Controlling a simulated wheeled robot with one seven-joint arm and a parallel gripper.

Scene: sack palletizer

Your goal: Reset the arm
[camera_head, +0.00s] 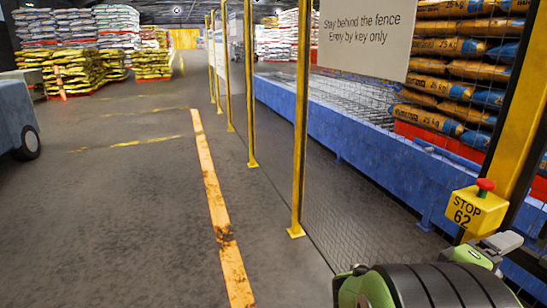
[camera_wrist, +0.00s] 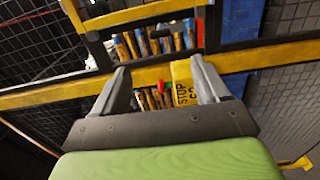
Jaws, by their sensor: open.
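My gripper (camera_wrist: 160,72) is open in the wrist view, its two grey fingers spread apart with nothing held between them. A yellow stop box (camera_head: 473,212) marked "STOP 62", with a red button (camera_head: 485,185) on it, is on a yellow post at the right of the head view. The box also shows in the wrist view (camera_wrist: 182,80), seen between the fingers and close beside the right one. I cannot tell the gap between finger and box. In the head view my green and black arm fills the lower right corner.
A mesh fence with yellow posts (camera_head: 302,120) and a white sign (camera_head: 364,30) stands close on the right. Behind it are a blue conveyor frame (camera_head: 350,130) and stacked sacks (camera_head: 440,85). A blue vehicle (camera_head: 12,115) is at far left. The floor aisle is clear.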

